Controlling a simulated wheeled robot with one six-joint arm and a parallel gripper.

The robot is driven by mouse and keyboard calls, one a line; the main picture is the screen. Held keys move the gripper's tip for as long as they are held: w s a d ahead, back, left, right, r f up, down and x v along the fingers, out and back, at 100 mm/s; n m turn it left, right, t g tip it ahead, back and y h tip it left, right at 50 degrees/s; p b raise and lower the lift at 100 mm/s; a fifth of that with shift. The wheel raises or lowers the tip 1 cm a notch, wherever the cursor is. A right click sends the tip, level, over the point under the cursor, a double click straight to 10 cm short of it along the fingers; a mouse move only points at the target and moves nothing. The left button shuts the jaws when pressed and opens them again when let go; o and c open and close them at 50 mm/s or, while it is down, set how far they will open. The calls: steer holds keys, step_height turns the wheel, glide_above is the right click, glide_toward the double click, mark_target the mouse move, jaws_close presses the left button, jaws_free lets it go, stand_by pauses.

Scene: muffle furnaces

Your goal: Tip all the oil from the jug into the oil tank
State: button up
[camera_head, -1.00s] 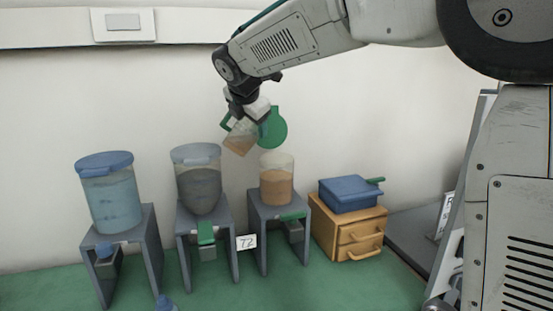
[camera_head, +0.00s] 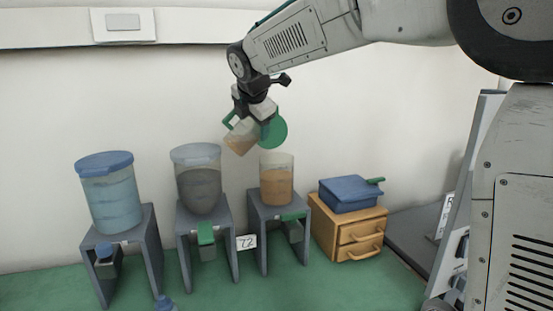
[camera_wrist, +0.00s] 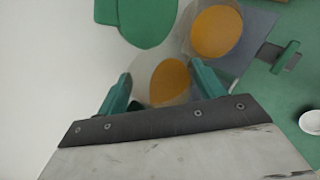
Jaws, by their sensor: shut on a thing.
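My gripper (camera_head: 250,118) is shut on the clear jug (camera_head: 240,138), which is tilted and holds orange oil in its lower part. In the wrist view the jug (camera_wrist: 170,83) sits between the green fingers (camera_wrist: 160,90), with its oil showing as an orange oval. The oil tank (camera_head: 277,181) is the clear cylinder with orange oil on the right-hand stand. Its top is open, and the jug is above it and to its left. In the wrist view the tank (camera_wrist: 216,31) lies just beyond the jug. I cannot see a stream of oil between them.
A round green lid (camera_head: 273,130) stands up behind the jug. A grey-filled tank (camera_head: 198,181) and a blue-filled tank (camera_head: 110,194) stand on grey stands to the left. A wooden drawer box (camera_head: 347,232) with a blue case (camera_head: 348,194) is at right. The green tabletop in front is mostly clear.

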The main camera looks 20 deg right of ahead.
steer(key=shift+d, duration=0.15)
steer(key=shift+f+y, duration=0.15)
steer(key=shift+y, duration=0.15)
steer(key=shift+d, duration=0.1)
stand_by(0.5)
steer(key=shift+d+f+m+y, duration=0.15)
steer(key=shift+m+y, duration=0.15)
steer(key=shift+y, duration=0.1)
stand_by(0.3)
steer(key=shift+d+f+y, duration=0.15)
steer(key=shift+d+y, duration=0.05)
steer(key=shift+y, duration=0.1)
steer(key=shift+d+f, duration=0.1)
stand_by(0.4)
steer(key=shift+d+f+m+y, duration=0.1)
steer(key=shift+d+m+y, duration=0.05)
steer(key=shift+m+y, duration=0.15)
